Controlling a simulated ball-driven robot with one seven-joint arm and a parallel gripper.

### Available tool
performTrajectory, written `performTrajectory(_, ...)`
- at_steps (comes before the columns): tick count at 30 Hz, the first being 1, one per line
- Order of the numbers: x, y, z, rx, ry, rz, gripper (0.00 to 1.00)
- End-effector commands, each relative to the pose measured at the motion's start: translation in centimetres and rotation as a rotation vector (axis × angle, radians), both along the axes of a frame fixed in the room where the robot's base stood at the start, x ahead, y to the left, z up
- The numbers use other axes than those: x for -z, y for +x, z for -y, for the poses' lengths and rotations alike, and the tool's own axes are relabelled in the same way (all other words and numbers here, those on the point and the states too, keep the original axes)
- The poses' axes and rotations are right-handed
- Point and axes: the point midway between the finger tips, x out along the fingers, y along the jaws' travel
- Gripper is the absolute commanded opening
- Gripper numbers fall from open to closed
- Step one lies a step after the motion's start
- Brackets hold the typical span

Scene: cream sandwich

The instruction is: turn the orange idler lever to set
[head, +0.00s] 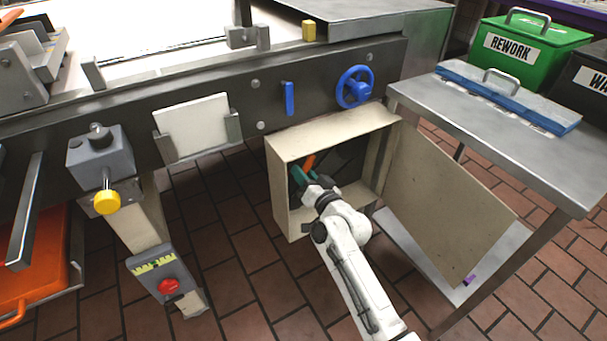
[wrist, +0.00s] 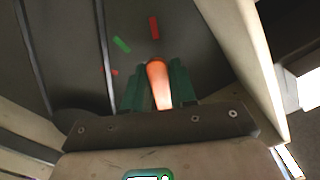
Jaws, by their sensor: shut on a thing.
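The orange idler lever (head: 309,162) shows inside an open beige box under the machine's frame. In the wrist view the lever (wrist: 158,84) stands between my gripper's two green fingers, pointing away from me. My gripper (head: 302,176) reaches into the box from the front and is shut on the lever; it also fills the lower middle of the wrist view (wrist: 159,90). Beyond the lever, a dark panel carries a green mark (wrist: 122,44) and a red mark (wrist: 154,27). A smaller red mark lies partly near the left finger. The lever's base is hidden.
The beige box (head: 278,190) walls surround my gripper closely. Its door (head: 450,205) hangs open at right, beside a metal table (head: 500,130). A blue handwheel (head: 354,87) and blue handle (head: 289,99) sit above. The tiled floor in front is clear.

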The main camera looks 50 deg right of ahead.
Motion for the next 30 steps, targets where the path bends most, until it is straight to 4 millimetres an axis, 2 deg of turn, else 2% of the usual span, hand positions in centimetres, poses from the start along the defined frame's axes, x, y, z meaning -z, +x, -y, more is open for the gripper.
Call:
performTrajectory(14, 0.6, -0.1, 0.3, 0.001, -0.065, -0.017, 0.00)
performTrajectory(30, 0.9, -0.4, 1.5, 0.001, -0.396, -0.112, 0.00)
